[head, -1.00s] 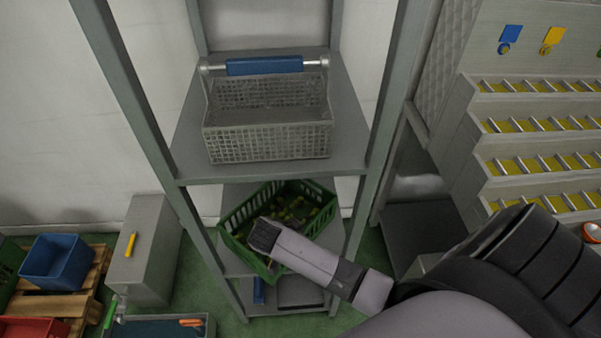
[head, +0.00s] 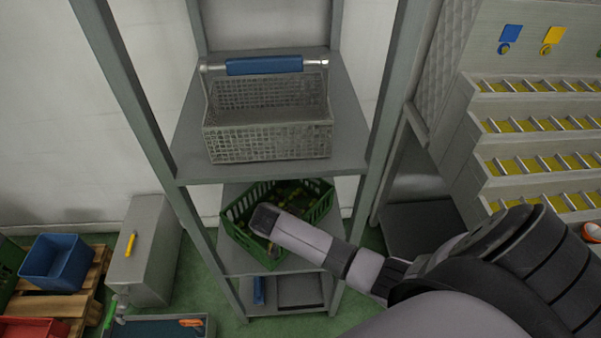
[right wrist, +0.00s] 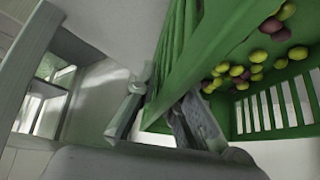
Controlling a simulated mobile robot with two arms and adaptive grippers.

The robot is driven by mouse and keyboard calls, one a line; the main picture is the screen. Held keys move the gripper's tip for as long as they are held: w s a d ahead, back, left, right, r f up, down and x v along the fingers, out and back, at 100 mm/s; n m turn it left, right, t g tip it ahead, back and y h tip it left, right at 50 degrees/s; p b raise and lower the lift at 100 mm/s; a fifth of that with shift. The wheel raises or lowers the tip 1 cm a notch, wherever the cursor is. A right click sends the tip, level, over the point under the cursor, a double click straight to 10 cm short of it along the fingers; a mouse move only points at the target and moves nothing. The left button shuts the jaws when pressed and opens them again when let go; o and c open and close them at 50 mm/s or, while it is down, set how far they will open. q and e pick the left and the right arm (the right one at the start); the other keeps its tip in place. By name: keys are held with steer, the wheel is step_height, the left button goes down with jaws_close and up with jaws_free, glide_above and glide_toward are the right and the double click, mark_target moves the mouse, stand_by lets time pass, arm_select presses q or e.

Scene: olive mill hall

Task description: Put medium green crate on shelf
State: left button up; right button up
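The green crate (head: 318,213) has slatted walls and holds green and dark olives. In the head view it is at the middle board (head: 232,258) of the grey shelf, turned at an angle, one corner near the board's front edge. I cannot tell whether its base fully rests there. My right gripper (head: 264,217) is at the crate's near left side. In the right wrist view the fingers (right wrist: 162,98) straddle the green crate wall (right wrist: 205,50), one on each side, and appear shut on it. My left gripper is not in view.
A grey mesh basket (head: 268,142) with a blue handle stands on the board above. Shelf posts (head: 393,90) flank the crate. A grey cabinet (head: 145,260) and a blue bin (head: 52,262) are at left. A stepped rack (head: 540,125) stands at right.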

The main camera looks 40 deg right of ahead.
steer(key=shift+o, duration=1.4)
steer(key=shift+r, duration=0.15)
steer(key=p+v, duration=0.1)
steer(key=v, duration=1.1)
